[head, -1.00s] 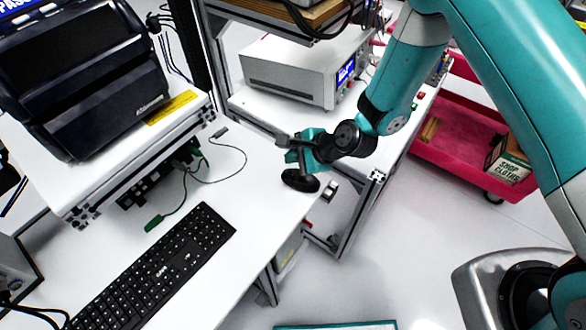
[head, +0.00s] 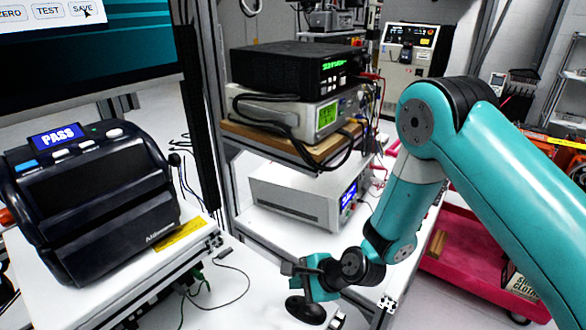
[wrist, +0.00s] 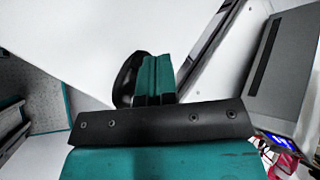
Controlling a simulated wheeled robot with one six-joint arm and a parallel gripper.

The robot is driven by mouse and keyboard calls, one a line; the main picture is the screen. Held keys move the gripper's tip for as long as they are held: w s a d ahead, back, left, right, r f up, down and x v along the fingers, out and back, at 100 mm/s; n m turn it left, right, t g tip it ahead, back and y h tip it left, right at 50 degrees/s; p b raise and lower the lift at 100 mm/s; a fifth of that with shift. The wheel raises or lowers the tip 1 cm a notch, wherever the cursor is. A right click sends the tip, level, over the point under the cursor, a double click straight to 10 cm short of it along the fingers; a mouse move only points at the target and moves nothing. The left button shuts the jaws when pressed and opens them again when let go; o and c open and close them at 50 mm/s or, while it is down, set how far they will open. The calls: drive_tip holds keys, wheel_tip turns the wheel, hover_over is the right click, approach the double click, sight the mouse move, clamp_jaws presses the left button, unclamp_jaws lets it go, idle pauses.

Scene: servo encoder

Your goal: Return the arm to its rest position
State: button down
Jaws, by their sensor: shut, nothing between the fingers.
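My teal arm reaches in from the right in the head view, bent at the elbow, its forearm hanging down. My gripper (head: 298,282) is at the bottom middle, over the right end of the white bench (head: 235,300). In the wrist view the teal fingers (wrist: 156,78) are together with nothing between them. A black rounded object (head: 305,310) is just below the gripper and shows beside the fingers in the wrist view (wrist: 126,82). I cannot tell whether they touch.
A black tester (head: 95,200) reading PASS stands at left on a raised white platform. Stacked instruments (head: 295,75) sit on a wooden shelf above a white power supply (head: 305,190), close behind my forearm. A pink cart (head: 470,260) is beyond my arm at right.

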drive_tip(key=s+d+r+n+g+h+b, duration=0.1)
drive_tip(key=s+d+r+n+b, duration=0.15)
drive_tip(key=r+n, duration=0.45)
drive_tip(key=s+d+r+n+g+b, duration=0.2)
drive_tip(key=s+r+n, duration=0.25)
drive_tip(key=r, duration=0.55)
drive_tip(key=s+d+r+n+h+b, duration=0.1)
drive_tip(key=s+d+r+n, duration=0.2)
drive_tip(key=s, duration=0.4)
drive_tip(key=s+d+r+n+g+h+b, duration=0.1)
drive_tip(key=s+d+r+n+h, duration=0.1)
drive_tip(key=s+d+n, duration=0.3)
drive_tip(key=s+r+n, duration=0.1)
drive_tip(key=s+n, duration=0.1)
drive_tip(key=shift+s+d+b, duration=0.3)
drive_tip(key=shift+d, duration=0.05)
